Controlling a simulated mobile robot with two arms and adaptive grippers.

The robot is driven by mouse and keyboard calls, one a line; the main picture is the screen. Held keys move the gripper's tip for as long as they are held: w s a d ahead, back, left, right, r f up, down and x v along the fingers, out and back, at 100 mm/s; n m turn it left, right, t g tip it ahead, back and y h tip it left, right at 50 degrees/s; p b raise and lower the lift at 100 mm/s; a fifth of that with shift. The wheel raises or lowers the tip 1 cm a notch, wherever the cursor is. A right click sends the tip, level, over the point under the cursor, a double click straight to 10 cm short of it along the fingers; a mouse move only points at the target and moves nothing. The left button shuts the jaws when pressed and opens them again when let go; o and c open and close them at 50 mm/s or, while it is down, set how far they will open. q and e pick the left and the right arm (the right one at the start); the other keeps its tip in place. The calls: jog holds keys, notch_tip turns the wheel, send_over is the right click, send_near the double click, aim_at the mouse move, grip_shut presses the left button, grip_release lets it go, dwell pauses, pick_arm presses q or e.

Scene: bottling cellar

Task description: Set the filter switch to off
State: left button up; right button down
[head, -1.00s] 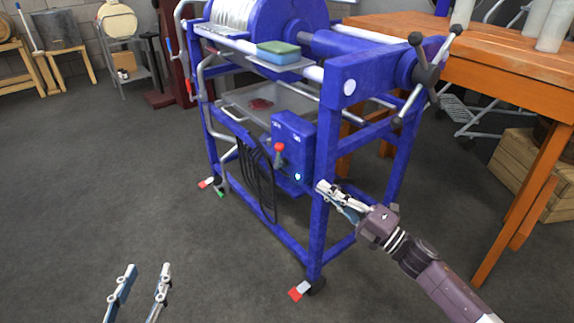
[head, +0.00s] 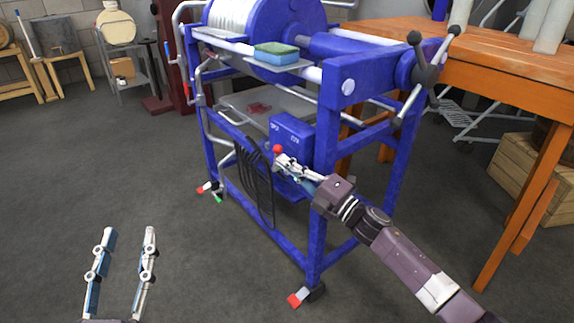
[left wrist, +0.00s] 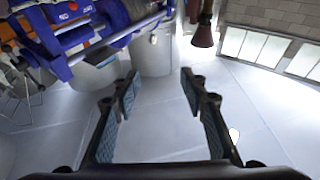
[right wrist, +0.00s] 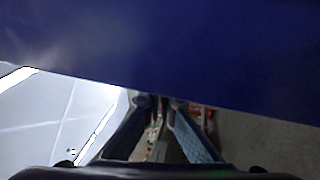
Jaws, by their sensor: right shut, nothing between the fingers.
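The filter switch is a lever with a red knob (head: 277,149) on the front of a blue switch box (head: 293,136) with two small white labels on the filter's frame. My right gripper (head: 281,162) is shut and empty, with its tips at the lever just below the knob; it hides the lever's stem, and I cannot tell whether they touch. In the right wrist view the closed fingers (right wrist: 163,103) point under a large blue surface, and the lever cannot be made out. My left gripper (head: 130,230) is open and empty over the floor, also in the left wrist view (left wrist: 160,80).
The blue filter frame (head: 318,215) stands on castors with a coiled black hose (head: 256,180) left of the switch. A sponge (head: 277,52) lies on a ledge above. An orange table (head: 480,60) stands at the right.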

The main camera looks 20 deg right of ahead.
pick_arm(q)
jog(key=s+a+f+g+y+p, duration=0.2)
jog(key=f+g, duration=0.3)
jog(key=f, duration=0.4)
jog(key=s+a+f+g+y+p, duration=0.15)
jog(key=f+g, duration=0.25)
jog(key=f, duration=0.4)
jog(key=s+a+f+g+y+p, duration=0.15)
jog(key=s+f+g, duration=0.25)
jog(key=s, duration=0.4)
jog(key=s+a+f+g+p, duration=0.3)
jog(key=s+f+g, duration=0.1)
jog(key=s, duration=0.3)
notch_tip(320, 180, down, 12)
jog(key=w+g+p, duration=0.1)
jog(key=p, duration=0.3)
jog(key=shift+n, duration=0.4)
pick_arm(e)
jog(key=shift+w+a+r+m+g+h, duration=0.15)
jog(key=shift+w+a+r+g+h, duration=0.05)
jog(key=shift+w+r+g+h, duration=0.3)
jog(key=shift+w+a+r+m+g+h, duration=0.2)
jog(key=shift+w+r+g+h, duration=0.2)
jog(key=shift+w+g, duration=0.2)
pick_arm(q)
jog(key=shift+s+d+f, duration=0.1)
jog(key=shift+f, duration=0.15)
pick_arm(e)
jog(key=shift+w, duration=0.1)
